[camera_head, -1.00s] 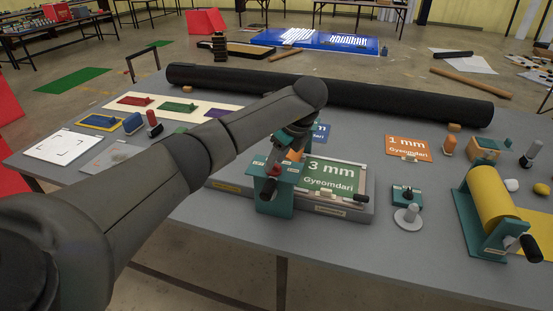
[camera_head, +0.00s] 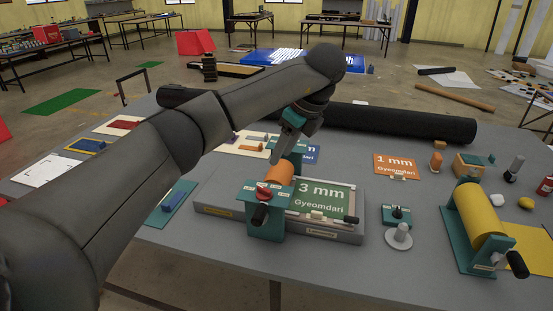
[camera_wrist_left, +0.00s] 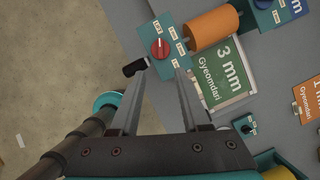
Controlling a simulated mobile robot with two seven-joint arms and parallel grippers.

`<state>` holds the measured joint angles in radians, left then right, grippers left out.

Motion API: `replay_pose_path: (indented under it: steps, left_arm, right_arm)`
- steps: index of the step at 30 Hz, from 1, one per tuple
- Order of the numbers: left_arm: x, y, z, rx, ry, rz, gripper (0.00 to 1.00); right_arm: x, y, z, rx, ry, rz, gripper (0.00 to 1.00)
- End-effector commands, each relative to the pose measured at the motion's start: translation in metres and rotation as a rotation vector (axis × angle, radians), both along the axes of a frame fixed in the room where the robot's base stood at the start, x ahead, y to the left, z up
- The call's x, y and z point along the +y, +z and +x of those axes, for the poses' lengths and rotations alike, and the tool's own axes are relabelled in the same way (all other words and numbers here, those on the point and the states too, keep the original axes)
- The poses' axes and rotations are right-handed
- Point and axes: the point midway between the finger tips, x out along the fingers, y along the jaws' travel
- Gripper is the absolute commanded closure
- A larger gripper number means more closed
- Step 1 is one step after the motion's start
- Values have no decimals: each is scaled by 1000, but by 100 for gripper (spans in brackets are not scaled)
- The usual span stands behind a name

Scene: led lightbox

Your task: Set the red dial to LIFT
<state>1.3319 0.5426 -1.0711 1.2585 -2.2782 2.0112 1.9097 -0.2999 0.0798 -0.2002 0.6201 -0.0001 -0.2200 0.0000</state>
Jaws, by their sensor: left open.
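The red dial (camera_head: 264,193) sits on the teal end plate (camera_head: 265,230) of a press with an orange roller (camera_head: 280,173). In the left wrist view the dial (camera_wrist_left: 160,48) shows a pale pointer line, with LIFT and mm marks around it. I cannot tell surely which mark it points to. My left gripper (camera_head: 284,147) is above and behind the dial in the head view, apart from it. In the left wrist view its fingers (camera_wrist_left: 160,73) are spread and empty, with the dial beyond the tips. My right gripper is not in view.
A black crank handle (camera_wrist_left: 136,67) juts out close to the dial, near the left finger's tip. A green 3 mm card (camera_head: 322,198) lies beside the roller. A yellow roller (camera_head: 483,213) stands at right, and a long black tube (camera_head: 400,122) lies behind.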

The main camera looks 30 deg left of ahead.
Motion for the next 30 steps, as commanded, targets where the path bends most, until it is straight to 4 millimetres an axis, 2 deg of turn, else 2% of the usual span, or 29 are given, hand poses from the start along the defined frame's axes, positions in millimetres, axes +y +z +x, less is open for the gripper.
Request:
replay_pose_path:
  steps: [1, 7, 24, 26, 28, 30]
  left_arm:
    - [-2, 9, 0, -3, -1, 1, 54]
    - [-8, 19, -1, -1, 0, -1, 54]
    - [-10, 18, -1, 1, -5, -5, 54]
    - [-16, 13, 0, 3, -30, -26, 54]
    - [-34, 0, 1, 7, -97, -84, 54]
    - [-65, -19, 2, 8, -206, -185, 54]
  right_arm:
    - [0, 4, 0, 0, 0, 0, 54]
    - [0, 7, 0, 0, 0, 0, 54]
    - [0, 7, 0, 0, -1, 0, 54]
    - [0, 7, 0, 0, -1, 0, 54]
    - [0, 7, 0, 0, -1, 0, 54]
    - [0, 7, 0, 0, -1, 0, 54]
